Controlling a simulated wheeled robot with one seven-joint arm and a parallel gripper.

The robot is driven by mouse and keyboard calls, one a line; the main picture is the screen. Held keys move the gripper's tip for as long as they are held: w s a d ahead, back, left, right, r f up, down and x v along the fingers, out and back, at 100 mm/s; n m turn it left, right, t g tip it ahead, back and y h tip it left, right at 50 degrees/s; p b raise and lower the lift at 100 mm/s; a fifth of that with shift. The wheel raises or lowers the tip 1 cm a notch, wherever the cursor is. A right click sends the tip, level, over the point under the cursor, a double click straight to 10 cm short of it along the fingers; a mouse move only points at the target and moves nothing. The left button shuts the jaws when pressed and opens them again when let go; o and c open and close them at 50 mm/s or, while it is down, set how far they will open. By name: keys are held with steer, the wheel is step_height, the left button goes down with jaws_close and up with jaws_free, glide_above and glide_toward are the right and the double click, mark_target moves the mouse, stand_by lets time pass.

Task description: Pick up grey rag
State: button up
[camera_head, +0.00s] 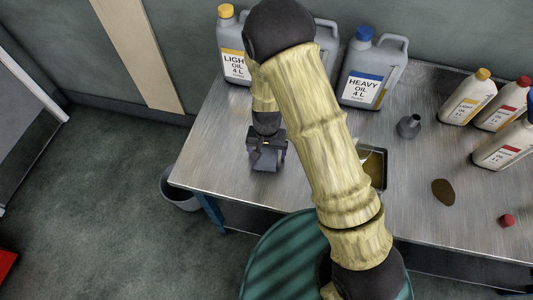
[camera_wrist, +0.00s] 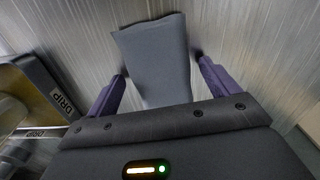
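The grey rag (camera_wrist: 155,45) is a flat rectangular cloth on the metal table. In the wrist view it reaches in between the two purple fingers of my gripper (camera_wrist: 160,70). The fingers are spread, one on each side of the rag, with a small gap at the left; contact at the right is hard to tell. In the head view my gripper (camera_head: 267,147) points down over the left part of the table, and a bit of the rag (camera_head: 265,162) shows below it. The gripper hides the rest of the rag there.
A drip tray (camera_wrist: 42,85) lies left in the wrist view; it is partly behind my arm in the head view (camera_head: 384,170). Light oil (camera_head: 230,62) and heavy oil (camera_head: 372,75) jugs stand at the back. A brown spill (camera_head: 443,192) and red cap (camera_head: 506,220) lie right.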

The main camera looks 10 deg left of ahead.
mark_target(266, 153)
steer(key=c, duration=1)
step_height(266, 153, up, 10)
steer(key=shift+r, duration=0.1)
steer(key=o, duration=0.3)
steer(key=shift+c, duration=1.2)
